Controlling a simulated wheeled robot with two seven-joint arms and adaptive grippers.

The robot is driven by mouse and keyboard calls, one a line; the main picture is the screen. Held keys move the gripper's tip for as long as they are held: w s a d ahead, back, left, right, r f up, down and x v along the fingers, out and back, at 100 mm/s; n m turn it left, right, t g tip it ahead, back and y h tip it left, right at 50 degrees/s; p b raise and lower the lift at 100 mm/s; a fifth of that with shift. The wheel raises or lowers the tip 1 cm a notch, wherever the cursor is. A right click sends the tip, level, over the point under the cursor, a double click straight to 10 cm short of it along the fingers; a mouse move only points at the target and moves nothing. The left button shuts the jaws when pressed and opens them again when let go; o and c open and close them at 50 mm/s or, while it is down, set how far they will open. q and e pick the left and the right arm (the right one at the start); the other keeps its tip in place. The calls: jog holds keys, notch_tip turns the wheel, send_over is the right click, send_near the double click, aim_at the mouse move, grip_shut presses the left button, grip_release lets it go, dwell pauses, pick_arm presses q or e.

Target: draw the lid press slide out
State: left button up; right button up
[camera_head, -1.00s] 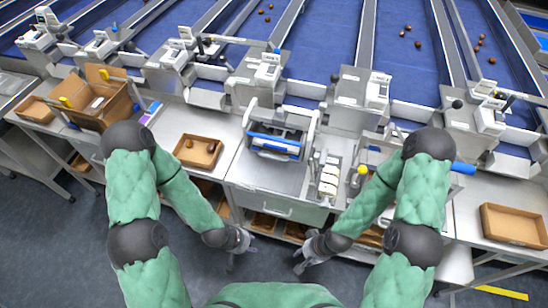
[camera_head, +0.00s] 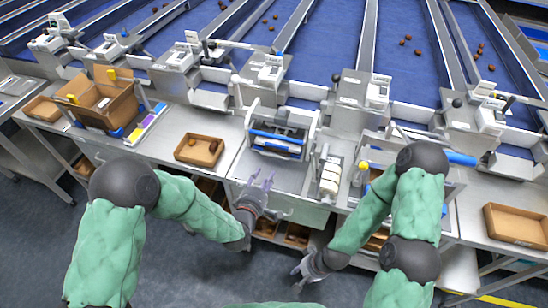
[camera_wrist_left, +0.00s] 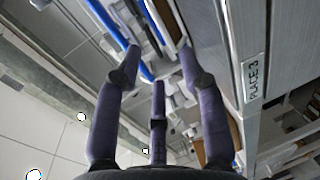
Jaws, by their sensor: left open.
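The lid press (camera_head: 278,140) stands on the bench at the middle, a metal frame with blue bars across it. Its blue bars (camera_wrist_left: 112,24) also show beyond the fingers in the left wrist view. I cannot tell which part is the slide. My left gripper (camera_head: 263,180) is open and empty, raised at the bench's front edge, just below and in front of the press, apart from it. Its three dark fingers are spread in the left wrist view (camera_wrist_left: 157,70). My right gripper (camera_head: 297,277) hangs low in front of the bench, empty, its fingers apart.
An open cardboard box (camera_head: 105,98) is farther left, and an empty tray (camera_head: 515,225) at far right. Blue sorting lanes (camera_head: 330,50) run behind.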

aim_at(275, 156)
pick_arm(q)
jog(key=shift+w+d, duration=0.15)
jog(key=shift+w, duration=0.25)
jog(key=b+x, duration=0.2)
jog(key=x, duration=0.8)
jog(key=shift+w, duration=0.15)
grip_shut()
